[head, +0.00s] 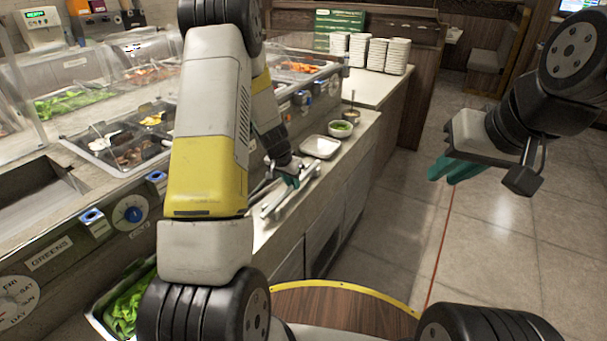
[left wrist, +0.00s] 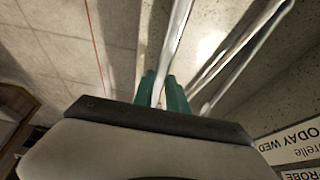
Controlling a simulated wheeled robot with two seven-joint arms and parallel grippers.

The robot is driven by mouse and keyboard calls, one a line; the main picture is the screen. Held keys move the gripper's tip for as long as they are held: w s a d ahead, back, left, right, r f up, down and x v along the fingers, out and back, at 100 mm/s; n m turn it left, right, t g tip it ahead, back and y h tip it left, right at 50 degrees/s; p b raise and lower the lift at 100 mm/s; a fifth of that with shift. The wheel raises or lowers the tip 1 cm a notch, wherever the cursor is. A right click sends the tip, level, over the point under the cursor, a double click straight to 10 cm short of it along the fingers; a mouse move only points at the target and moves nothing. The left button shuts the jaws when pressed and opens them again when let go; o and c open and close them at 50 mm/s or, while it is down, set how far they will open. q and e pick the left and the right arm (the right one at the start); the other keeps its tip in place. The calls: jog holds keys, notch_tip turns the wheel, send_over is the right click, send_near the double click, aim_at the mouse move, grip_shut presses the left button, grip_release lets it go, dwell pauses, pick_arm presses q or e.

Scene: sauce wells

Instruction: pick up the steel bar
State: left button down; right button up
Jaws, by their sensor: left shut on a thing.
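My left gripper (head: 290,180) is low over the narrow steel counter beside the salad bar, its teal fingers pointing down. In the left wrist view its fingers (left wrist: 161,92) are shut on a bright steel bar (left wrist: 180,30), which runs up between them. Other steel bars (left wrist: 240,52) lie to the right of the held one in that view. In the head view, steel bars (head: 272,208) show around the left fingers, partly hidden by my arm. I cannot tell whether the held bar touches the counter. My right gripper (head: 455,170) hangs over the floor, away from the counter, its teal fingers close together.
A white square dish (head: 320,147) and a bowl of green food (head: 340,129) stand on the counter beyond the left gripper. Stacks of white plates (head: 375,54) stand farther back. Food wells and a clear guard lie left. The tiled floor (head: 400,215) is open to the right.

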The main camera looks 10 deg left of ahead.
aim_at(292, 187)
dwell(0.8)
pick_arm(q)
jog(key=shift+r, duration=0.9)
jog(key=shift+s+d+r, duration=0.1)
jog(key=shift+s+r, duration=0.05)
jog(key=shift+r, duration=0.35)
jog(key=shift+s+r, duration=0.15)
jog(key=shift+r, duration=0.35)
jog(key=s+d+r, duration=0.1)
jog(key=s+d, duration=0.2)
jog(key=s, duration=1.2)
jog(key=shift+d, duration=0.4)
jog(key=shift+w+r, duration=0.1)
